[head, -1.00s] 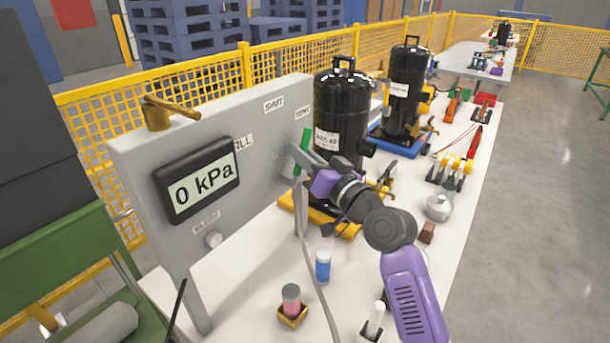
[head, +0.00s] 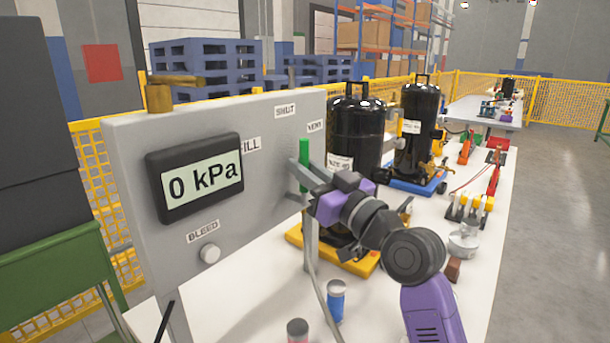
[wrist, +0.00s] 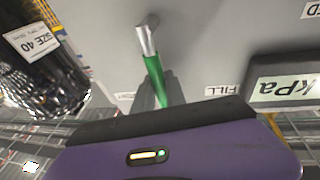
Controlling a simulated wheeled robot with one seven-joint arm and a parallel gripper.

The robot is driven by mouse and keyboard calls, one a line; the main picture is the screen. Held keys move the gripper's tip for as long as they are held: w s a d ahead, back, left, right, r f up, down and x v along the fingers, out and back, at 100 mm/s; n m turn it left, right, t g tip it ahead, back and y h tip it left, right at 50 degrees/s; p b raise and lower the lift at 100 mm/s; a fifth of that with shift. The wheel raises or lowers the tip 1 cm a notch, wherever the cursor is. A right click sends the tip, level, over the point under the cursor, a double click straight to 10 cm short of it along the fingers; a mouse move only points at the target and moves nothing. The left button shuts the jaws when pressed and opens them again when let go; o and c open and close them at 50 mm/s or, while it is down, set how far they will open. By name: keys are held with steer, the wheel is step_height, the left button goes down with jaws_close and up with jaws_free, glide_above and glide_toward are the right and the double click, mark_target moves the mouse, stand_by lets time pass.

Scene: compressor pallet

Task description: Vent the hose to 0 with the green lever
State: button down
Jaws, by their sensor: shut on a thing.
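In the wrist view the green lever (wrist: 156,78) runs from a metal pivot down between my fingers (wrist: 160,98). The pressure display (head: 196,178) on the panel reads 0 kPa. A grey hose (head: 320,290) hangs down below my gripper; its upper end is hidden.
Black compressor tanks (head: 354,125) stand on the pallet table just behind my gripper. A blue-labelled bottle (head: 336,301) stands in front.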

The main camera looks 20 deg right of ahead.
stand_by(0.3)
steer(key=c, duration=1.4)
jaws_free()
steer(key=shift+o, duration=0.2)
steer(key=v, duration=0.8)
